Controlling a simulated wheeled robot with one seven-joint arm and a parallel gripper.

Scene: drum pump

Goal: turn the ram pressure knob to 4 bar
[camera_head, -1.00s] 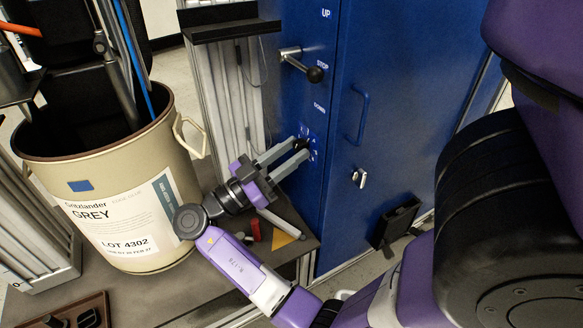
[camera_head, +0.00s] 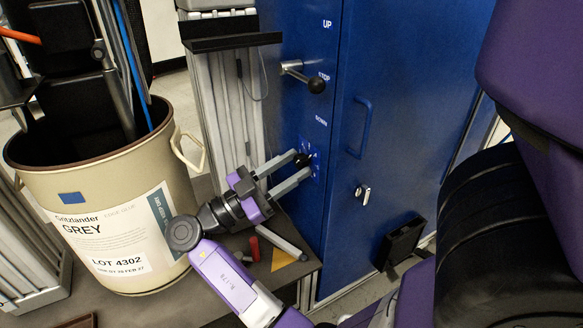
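The ram pressure knob (camera_head: 303,160) is small and black. It sits low on the narrow blue panel (camera_head: 303,215), below the word DOWN, with white scale marks around it. My gripper (camera_head: 304,162) reaches it from the lower left, one finger at its upper left and the other at its lower right. The fingers are apart with the knob between their tips; I cannot tell whether both press on it. The knob's pointer and the scale numbers are too small and too covered to read.
A black-knobbed lever (camera_head: 315,85) sticks out above, near STOP. The blue cabinet door has a handle (camera_head: 362,127) and a key (camera_head: 363,193). The beige drum (camera_head: 105,215) stands close left of my gripper. A red object (camera_head: 254,248) and a grey cylinder (camera_head: 284,240) lie below.

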